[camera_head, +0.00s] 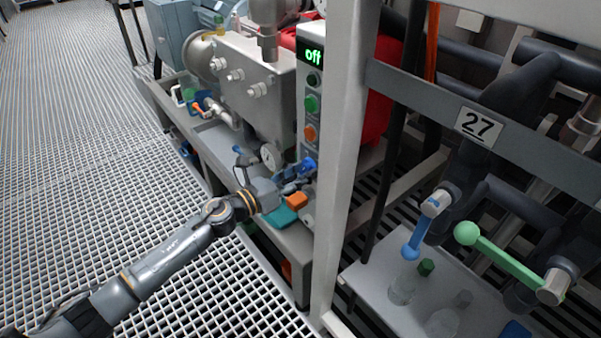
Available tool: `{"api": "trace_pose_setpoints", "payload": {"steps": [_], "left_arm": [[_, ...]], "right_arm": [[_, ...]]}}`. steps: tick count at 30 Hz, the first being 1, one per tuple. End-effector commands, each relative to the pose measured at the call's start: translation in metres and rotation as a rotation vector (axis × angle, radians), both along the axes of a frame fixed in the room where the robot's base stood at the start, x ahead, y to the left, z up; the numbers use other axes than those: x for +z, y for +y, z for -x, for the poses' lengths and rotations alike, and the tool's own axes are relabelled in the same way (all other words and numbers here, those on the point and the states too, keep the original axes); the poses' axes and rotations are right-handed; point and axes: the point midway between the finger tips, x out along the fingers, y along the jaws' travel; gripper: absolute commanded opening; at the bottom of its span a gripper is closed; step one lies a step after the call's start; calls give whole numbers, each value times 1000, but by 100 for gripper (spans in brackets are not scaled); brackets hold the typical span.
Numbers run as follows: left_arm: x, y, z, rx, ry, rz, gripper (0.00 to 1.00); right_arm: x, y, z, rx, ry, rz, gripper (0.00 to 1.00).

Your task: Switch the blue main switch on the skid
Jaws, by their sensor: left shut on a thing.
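The blue main switch (308,165) sits low on the front of the narrow grey control box (311,90) on the skid. The box's small display (313,57) reads "Off" in green. My left arm reaches in from the lower left, and my left gripper (297,176) is at the switch, with its fingers closed on it. The fingers partly cover the switch, so its exact angle is hard to tell. My right gripper is not in view.
Green and orange buttons (311,103) sit above the switch. An orange block (297,200) and a teal piece (280,216) lie just below my gripper. A grey frame post (343,150) stands close on the right. Open grating floor (90,190) lies to the left.

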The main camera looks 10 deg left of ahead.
Motion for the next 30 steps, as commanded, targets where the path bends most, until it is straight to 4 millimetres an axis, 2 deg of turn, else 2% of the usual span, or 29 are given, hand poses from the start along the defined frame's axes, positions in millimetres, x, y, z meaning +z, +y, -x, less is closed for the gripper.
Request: {"api": "trace_pose_setpoints", "payload": {"steps": [7,15,25,26,27,30], "left_arm": [[1,0,0,1,17,21,10],[3,0,0,1,105,135,10],[4,-1,1,2,291,373,10],[4,-1,1,1,308,395,10],[4,-2,1,1,332,425,10],[5,-2,1,1,390,499,10]], "right_arm": [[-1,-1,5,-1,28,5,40],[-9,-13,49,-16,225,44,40],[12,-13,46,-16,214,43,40],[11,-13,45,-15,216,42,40],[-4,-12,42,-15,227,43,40],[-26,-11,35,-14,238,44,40]]}}
